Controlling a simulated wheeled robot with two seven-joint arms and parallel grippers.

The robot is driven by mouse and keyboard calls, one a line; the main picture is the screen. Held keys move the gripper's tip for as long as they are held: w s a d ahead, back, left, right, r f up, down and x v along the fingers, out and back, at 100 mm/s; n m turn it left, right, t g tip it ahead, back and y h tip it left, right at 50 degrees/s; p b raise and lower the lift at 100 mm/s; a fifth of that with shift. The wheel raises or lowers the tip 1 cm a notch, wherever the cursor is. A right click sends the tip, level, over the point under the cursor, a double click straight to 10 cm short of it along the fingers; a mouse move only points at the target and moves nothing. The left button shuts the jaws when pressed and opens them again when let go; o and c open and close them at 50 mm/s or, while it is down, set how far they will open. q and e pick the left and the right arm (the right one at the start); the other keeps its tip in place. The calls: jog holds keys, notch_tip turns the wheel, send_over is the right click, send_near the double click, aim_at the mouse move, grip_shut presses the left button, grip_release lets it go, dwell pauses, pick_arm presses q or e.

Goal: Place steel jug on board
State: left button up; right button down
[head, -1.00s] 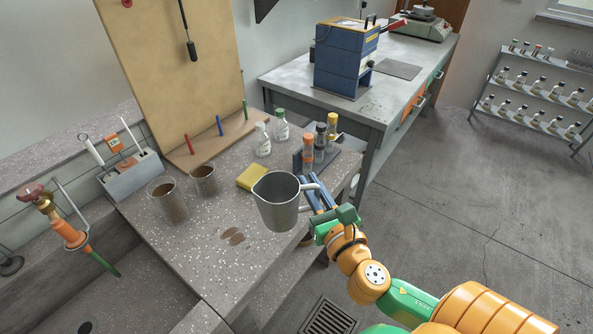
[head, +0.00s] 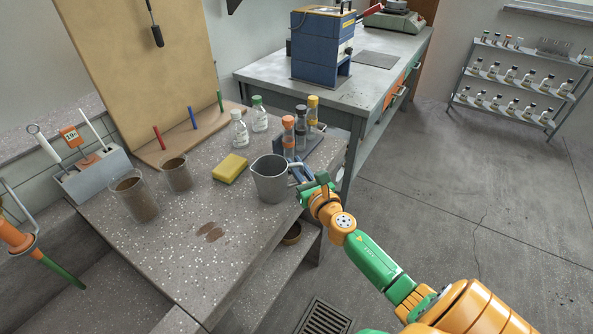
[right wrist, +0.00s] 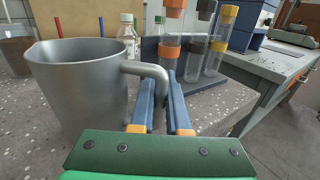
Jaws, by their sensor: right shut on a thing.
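The steel jug (head: 270,181) is upright at the right front part of the speckled bench, its spout to the left. My right gripper (head: 299,172) is shut on its handle, at the jug's right side. In the right wrist view the jug (right wrist: 80,90) fills the left, and its bent handle (right wrist: 150,69) runs between the two blue fingers (right wrist: 166,105). I cannot tell whether the jug's base touches the bench. A tan board (head: 150,60) stands upright at the back, with a wooden base (head: 186,142) carrying coloured pegs. My left gripper is not in view.
A yellow sponge (head: 230,168) lies left of the jug. Two brown-filled beakers (head: 138,200) stand at the left. Behind the jug are white bottles (head: 239,130) and a rack of capped tubes (head: 288,135). A brown stain (head: 210,231) marks the clear front area.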

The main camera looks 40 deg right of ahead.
jog(key=shift+r, duration=0.1)
jog(key=c, duration=0.9)
grip_release()
